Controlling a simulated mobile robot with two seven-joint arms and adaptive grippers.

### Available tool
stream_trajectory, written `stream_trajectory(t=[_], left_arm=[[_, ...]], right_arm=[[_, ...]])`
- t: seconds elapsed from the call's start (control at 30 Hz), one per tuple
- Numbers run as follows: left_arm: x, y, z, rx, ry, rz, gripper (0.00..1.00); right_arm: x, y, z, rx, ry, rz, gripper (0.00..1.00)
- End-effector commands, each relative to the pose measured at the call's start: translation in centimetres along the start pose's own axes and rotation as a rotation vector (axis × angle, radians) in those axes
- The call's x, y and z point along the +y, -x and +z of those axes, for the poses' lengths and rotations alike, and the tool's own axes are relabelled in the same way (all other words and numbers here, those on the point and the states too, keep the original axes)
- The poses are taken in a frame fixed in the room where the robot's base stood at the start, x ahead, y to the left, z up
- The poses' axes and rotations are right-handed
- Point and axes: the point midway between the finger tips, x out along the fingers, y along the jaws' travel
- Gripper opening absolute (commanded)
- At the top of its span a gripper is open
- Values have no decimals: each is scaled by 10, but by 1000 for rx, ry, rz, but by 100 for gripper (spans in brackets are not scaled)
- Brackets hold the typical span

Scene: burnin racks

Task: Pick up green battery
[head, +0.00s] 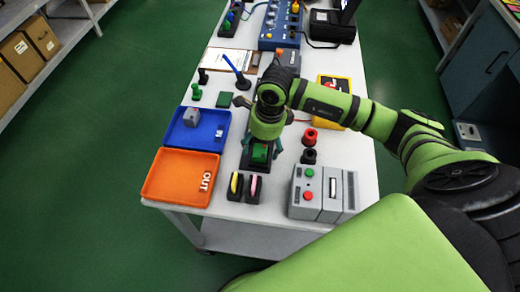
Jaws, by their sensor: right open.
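My right arm reaches over the white table from the right, and my right gripper (262,153) points down at a black holder (249,165) near the front of the table. A green block (261,153), which looks like the green battery, sits in that holder between the open fingers. The fingers are small and partly hidden by the wrist, so I cannot tell whether they touch it. My left gripper is not in view.
A blue tray (180,139) and an orange OUT tray (160,190) lie to the left. Two dark slots with yellow and pink pieces (253,186) stand in front. A grey box with buttons (304,203) and red and black round parts (309,137) are right of the gripper.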

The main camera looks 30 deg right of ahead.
Motion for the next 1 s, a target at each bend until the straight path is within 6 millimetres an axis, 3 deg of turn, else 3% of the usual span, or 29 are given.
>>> stream_trajectory(t=[0.03, 0.2, 0.43, 0.6, 0.73, 0.77, 1.0], left_arm=[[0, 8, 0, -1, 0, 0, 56], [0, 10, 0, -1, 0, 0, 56], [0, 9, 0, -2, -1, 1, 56], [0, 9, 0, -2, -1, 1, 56], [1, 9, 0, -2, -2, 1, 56], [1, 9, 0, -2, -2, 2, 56], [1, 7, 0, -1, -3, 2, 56]], right_arm=[[2, -5, 0, 2, -2, 5, 76], [1, -23, 1, -1, 0, 2, 76], [0, -25, 1, -2, 1, 1, 76], [1, -25, 1, -2, 1, 1, 8], [1, -24, 1, -3, 1, 1, 6], [1, -24, 1, -3, 1, 1, 0], [1, -23, 1, -3, 1, 1, 0]])
